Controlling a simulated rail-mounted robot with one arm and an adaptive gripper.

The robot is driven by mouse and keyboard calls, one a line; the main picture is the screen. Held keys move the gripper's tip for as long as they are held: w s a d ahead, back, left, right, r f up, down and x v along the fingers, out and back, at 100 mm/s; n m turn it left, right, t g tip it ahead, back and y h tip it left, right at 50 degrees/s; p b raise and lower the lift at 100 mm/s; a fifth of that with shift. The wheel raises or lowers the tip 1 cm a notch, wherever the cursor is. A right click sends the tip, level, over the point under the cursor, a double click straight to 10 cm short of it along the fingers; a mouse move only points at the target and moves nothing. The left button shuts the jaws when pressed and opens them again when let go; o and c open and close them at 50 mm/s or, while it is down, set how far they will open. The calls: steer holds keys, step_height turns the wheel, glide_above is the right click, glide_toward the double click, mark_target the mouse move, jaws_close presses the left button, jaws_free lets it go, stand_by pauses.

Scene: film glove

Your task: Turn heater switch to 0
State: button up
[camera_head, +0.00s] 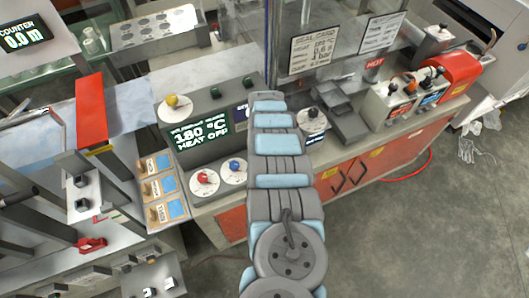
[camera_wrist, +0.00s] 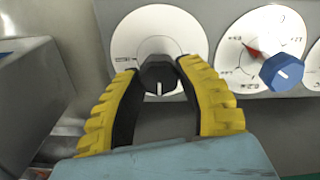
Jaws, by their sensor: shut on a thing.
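A black switch knob (camera_wrist: 158,76) with a white pointer line sits on a round white dial (camera_wrist: 160,24) in the wrist view. The pointer line points down in that picture, and the small dial labels are too blurred to read. My gripper (camera_wrist: 157,66) is shut on the knob, with one yellow finger on each side of it. In the camera_head view my arm covers the gripper and the held knob. The display (camera_head: 199,134) reads 180 °C and HEAT OFF.
A blue knob (camera_wrist: 283,72) on its own dial is to the right in the wrist view. In the camera_head view, red (camera_head: 204,177) and blue (camera_head: 235,164) knobs lie left of my arm, with a yellow knob (camera_head: 172,101) above. Another black knob (camera_head: 313,112) is to the right.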

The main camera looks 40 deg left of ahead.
stand_by(0.4)
steer(key=o, duration=1.2)
steer(key=shift+r, duration=0.1)
step_height(320, 180, up, 12)
steer(key=shift+f, duration=0.1)
stand_by(0.4)
